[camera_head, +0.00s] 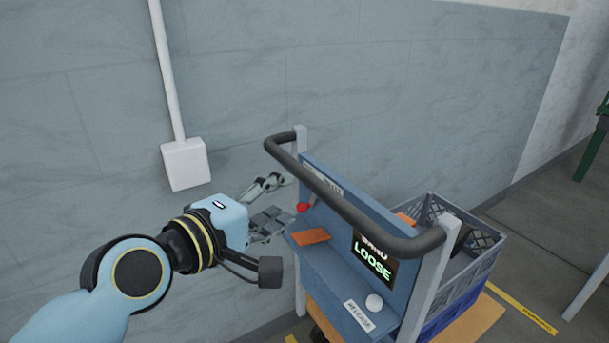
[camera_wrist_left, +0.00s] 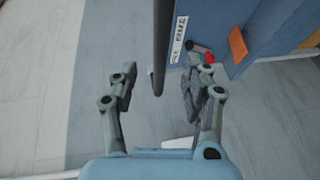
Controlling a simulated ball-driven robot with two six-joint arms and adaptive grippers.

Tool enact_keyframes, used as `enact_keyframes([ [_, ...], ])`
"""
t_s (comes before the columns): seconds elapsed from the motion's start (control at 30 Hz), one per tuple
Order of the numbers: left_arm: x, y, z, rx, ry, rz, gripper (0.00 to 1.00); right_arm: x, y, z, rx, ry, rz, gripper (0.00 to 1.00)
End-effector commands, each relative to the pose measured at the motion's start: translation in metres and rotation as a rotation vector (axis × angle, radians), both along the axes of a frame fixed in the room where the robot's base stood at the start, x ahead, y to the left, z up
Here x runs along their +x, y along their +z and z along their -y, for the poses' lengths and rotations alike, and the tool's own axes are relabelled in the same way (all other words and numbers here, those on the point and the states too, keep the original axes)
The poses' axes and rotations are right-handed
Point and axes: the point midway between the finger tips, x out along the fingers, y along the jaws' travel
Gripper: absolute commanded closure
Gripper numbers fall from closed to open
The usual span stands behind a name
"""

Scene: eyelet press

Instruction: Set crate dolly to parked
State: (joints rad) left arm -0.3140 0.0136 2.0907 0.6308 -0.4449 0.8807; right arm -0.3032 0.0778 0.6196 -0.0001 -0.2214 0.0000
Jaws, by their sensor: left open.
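The crate dolly has a blue panel (camera_head: 345,285), a black push handle (camera_head: 350,208) and a display (camera_head: 373,260) reading "LOOSE". A red knob (camera_head: 302,207) sits at the panel's left end, near a white label; it also shows in the left wrist view (camera_wrist_left: 209,57). A white round knob (camera_head: 374,302) stands beside a "RELEASE" label (camera_head: 358,315). My left gripper (camera_head: 284,203) is open and empty, just left of the red knob. In the left wrist view its fingers (camera_wrist_left: 157,82) are spread, with the handle bar end between them. My right gripper is out of view.
A blue-grey crate (camera_head: 465,270) sits on the dolly's wooden deck (camera_head: 470,322). An orange plate (camera_head: 311,236) lies on the panel's ledge. The grey wall (camera_head: 330,60) is close behind, with a white pipe and box (camera_head: 185,163). Yellow floor marking (camera_head: 520,308) is at right.

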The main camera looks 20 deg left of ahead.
Motion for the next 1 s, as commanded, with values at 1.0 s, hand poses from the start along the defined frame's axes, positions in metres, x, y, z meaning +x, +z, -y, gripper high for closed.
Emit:
enact_keyframes([
  [1.0,0.095,-0.02,0.025,0.003,0.001,-0.001,0.64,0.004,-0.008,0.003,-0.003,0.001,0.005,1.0],
])
